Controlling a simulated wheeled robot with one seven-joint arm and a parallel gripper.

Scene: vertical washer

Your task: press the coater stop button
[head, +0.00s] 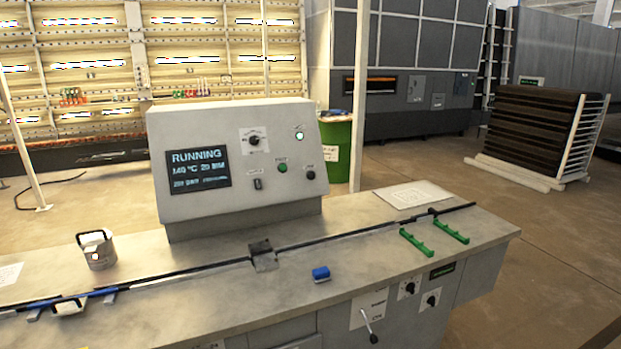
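The grey control console (205,125) stands on the bench, its sloped face toward me. Its screen (198,170) reads "RUNNING", with temperature and time lines below. On the lower right of the face are a green round button (282,168) and a dark round button (310,175), each with a small label above. The labels are too small to read surely, so I cannot tell which button is the stop. A black rotary knob (254,140), a small switch (258,184) and a pale lit lamp (299,135) are also on the face. My gripper is not in view.
The grey bench (225,285) carries a metal cup (98,250), a blue block (321,274), green brackets (416,242) and a long dark rail (330,238). A crank handle (370,326) sticks out of its front. A green drum (336,150) stands behind.

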